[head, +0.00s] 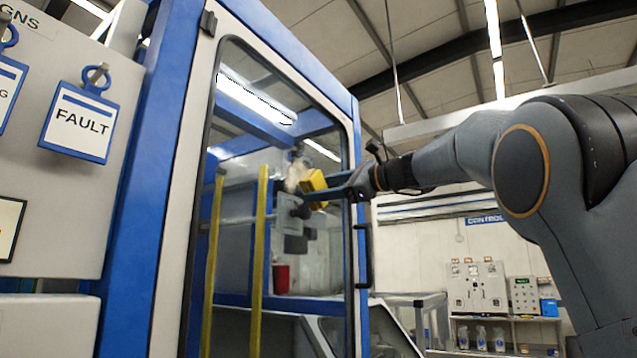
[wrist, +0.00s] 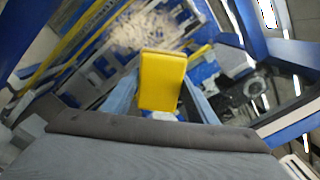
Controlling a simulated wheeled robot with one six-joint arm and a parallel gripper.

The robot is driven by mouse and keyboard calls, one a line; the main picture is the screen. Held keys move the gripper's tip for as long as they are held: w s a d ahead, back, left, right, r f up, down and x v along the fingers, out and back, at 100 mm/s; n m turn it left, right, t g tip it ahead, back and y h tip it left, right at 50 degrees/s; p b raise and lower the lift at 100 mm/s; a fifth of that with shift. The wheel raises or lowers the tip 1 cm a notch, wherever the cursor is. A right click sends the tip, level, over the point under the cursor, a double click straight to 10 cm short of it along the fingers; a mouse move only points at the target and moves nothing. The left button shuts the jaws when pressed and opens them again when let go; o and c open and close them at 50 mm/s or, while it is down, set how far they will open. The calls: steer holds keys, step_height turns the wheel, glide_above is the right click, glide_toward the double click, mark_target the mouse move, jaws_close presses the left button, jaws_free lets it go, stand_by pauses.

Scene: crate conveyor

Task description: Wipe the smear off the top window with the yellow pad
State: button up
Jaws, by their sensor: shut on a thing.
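The yellow pad (head: 313,183) is in front of the upper part of the glass window (head: 240,150) in the blue-framed door. In the wrist view the pad (wrist: 162,80) sits between the two fingers. My gripper (head: 322,190) is shut on the pad and reaches in from the right. A pale, whitish smear (head: 296,174) is on the glass just left of the pad. In the wrist view the smear (wrist: 143,30) lies beyond the pad's upper edge. I cannot tell whether the pad touches the glass.
A door handle (head: 363,243) runs down the door's right edge. A grey panel with a FAULT tag (head: 80,122) hangs at the left. Yellow posts (head: 260,262) and a red container (head: 281,279) show in the window. A shelf (head: 505,318) with bottles stands at the back right.

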mark_target(283, 169)
steer(key=shift+s+a+b, duration=0.65)
steer(key=shift+s+a, duration=0.5)
steer(key=shift+s, duration=0.3)
steer(key=shift+s+a+b, duration=0.7)
steer(key=shift+s+a, duration=0.4)
steer(key=shift+s, duration=0.35)
steer(key=shift+s+a+b, duration=0.65)
steer(key=shift+s+a, duration=0.5)
steer(key=shift+s, duration=0.3)
steer(key=shift+r+p, duration=1.35)
steer(key=shift+r, duration=0.05)
steer(key=shift+w+d+f+p, duration=0.1)
steer(key=shift+w+d+p, duration=0.2)
steer(key=shift+w+d, duration=0.45)
steer(key=shift+w+d+p, duration=0.3)
steer(key=shift+w+d, duration=0.2)
steer(key=shift+w, duration=0.35)
steer(key=shift+w+d+p, duration=1)
steer(key=shift+w+d, duration=0.1)
steer(key=shift+w, duration=0.3)
steer(key=shift+w+d+p, duration=0.95)
steer(key=shift+w+d, duration=0.1)
steer(key=shift+w, duration=0.35)
